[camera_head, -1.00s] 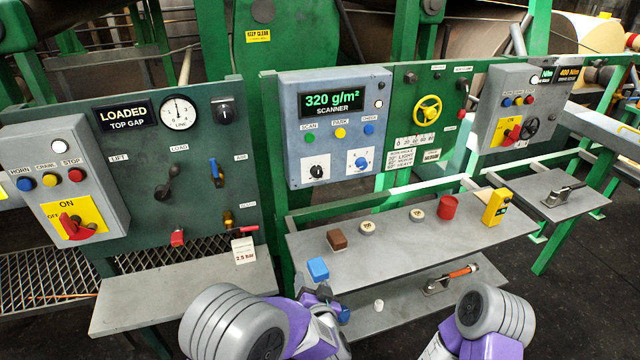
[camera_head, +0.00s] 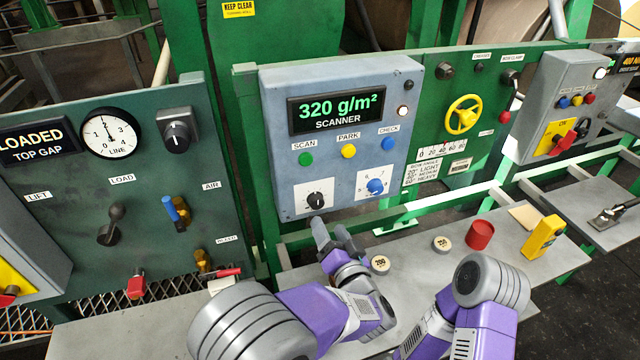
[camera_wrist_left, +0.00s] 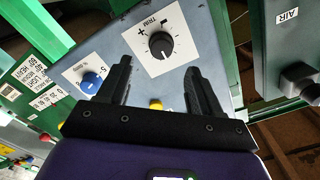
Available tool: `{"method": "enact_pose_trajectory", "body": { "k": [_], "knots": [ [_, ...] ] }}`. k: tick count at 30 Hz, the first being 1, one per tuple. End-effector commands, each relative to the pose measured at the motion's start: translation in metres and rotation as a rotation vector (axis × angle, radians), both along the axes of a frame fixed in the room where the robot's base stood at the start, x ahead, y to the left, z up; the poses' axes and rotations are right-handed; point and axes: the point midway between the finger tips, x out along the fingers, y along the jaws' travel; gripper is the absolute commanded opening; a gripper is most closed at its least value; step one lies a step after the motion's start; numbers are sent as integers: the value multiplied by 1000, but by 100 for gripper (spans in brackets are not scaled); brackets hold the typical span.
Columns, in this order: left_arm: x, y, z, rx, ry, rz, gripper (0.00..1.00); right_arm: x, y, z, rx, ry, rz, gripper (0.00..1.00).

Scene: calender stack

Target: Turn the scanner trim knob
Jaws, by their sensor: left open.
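The scanner box (camera_head: 338,150) is grey-blue with a display reading 320 g/m². The trim knob (camera_head: 316,200) is black with a white pointer line, on a white plate at the box's lower left. In the left wrist view the trim knob (camera_wrist_left: 161,46) shows upside down, with TRIM and plus and minus marks. My left gripper (camera_head: 333,232) is just below and in front of the knob, open and empty. In the left wrist view its two fingers (camera_wrist_left: 158,70) are apart, with the knob between and beyond them, apparently untouched. My right gripper is out of view; only its arm shows.
A blue knob (camera_head: 375,187) is right of the trim knob. Green, yellow and blue buttons sit above. The shelf below holds round weights (camera_head: 380,263), a red cylinder (camera_head: 480,235) and a yellow device (camera_head: 543,237). A yellow handwheel (camera_head: 462,115) is further right.

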Motion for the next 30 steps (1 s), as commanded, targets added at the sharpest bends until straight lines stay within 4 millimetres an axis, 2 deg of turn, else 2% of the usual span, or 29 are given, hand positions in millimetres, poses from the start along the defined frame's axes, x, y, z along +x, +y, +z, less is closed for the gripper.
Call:
{"method": "enact_pose_trajectory", "body": {
  "k": [5,12,18,28,30],
  "knots": [
    [12,4,-1,-3,-1,0,65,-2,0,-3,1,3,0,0],
    [49,16,-2,-3,-1,2,65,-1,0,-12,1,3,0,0],
    [68,22,-2,-1,1,0,65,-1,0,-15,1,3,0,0],
    [72,23,-1,-1,0,-2,65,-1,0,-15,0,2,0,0],
    [72,23,-1,-1,0,-2,54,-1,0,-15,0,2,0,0]
  ]
}}
